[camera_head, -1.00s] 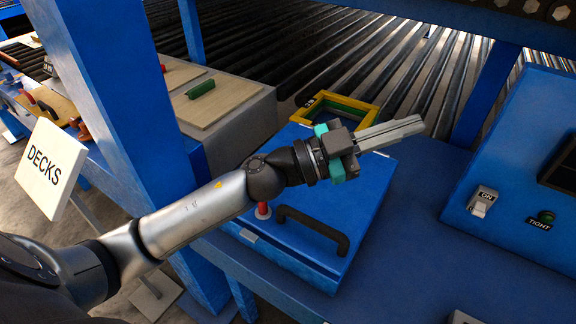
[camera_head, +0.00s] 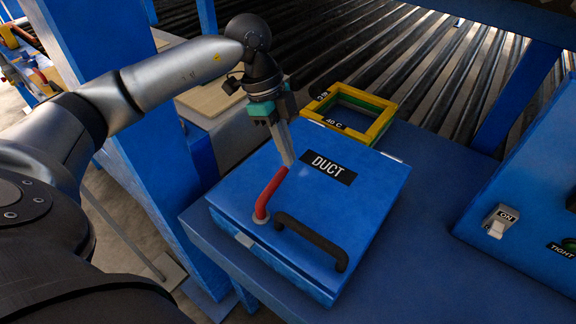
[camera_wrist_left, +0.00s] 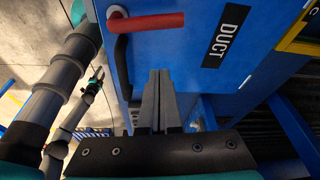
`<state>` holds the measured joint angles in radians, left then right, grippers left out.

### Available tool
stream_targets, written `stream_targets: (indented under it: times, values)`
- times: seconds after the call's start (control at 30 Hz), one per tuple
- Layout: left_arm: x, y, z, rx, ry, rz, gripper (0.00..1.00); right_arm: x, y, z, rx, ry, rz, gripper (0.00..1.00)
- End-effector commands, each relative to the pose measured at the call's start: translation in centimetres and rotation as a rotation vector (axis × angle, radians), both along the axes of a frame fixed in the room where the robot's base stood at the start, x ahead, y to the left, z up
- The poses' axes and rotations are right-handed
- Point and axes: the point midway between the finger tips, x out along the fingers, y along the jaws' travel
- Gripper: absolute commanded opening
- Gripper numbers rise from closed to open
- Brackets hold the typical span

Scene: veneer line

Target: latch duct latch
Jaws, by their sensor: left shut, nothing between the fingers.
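The duct latch is a red lever (camera_head: 270,193) on the blue duct lid (camera_head: 345,215), pivoted near the lid's front-left corner, its free end pointing toward the DUCT label (camera_head: 328,167). My left gripper (camera_head: 289,161) is shut and empty, pointing down, its tips close to the lever's free end in the head view. In the left wrist view the red lever (camera_wrist_left: 150,22) lies beyond the shut fingertips (camera_wrist_left: 160,75); I cannot tell whether they touch. A second arm's gripper (camera_wrist_left: 97,80) shows small in that view, too small to read its jaws.
A black bar handle (camera_head: 312,240) stands up from the lid's front, close to the lever. A yellow frame (camera_head: 372,103) stands behind the lid. A blue post (camera_head: 110,110) rises at left.

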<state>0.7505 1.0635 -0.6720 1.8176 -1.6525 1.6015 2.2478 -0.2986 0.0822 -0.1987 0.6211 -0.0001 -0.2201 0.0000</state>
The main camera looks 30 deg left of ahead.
Motion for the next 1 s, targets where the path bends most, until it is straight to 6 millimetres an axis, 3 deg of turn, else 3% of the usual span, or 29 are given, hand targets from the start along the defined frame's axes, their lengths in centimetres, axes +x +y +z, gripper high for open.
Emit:
stream_targets:
  times: [0.17,0.5,0.7,1.0]
  values:
    - [-0.1,-0.8,-2.4,-0.002,0.007,-0.002,0.0,-0.1,0.1,0.0,0.001,0.001,0.001,0.5]
    - [0.1,-3.1,-9.3,-0.004,0.005,-0.004,0.0,-0.1,0.3,0.1,0.003,0.003,0.001,0.5]
    - [0.0,-0.2,-8.7,-0.001,0.002,-0.001,0.0,-0.2,0.4,0.7,0.005,0.003,0.001,0.5]
    - [-0.2,0.9,-8.5,-0.004,0.0,-0.004,0.0,-0.2,0.4,0.9,0.005,0.003,0.001,0.5]
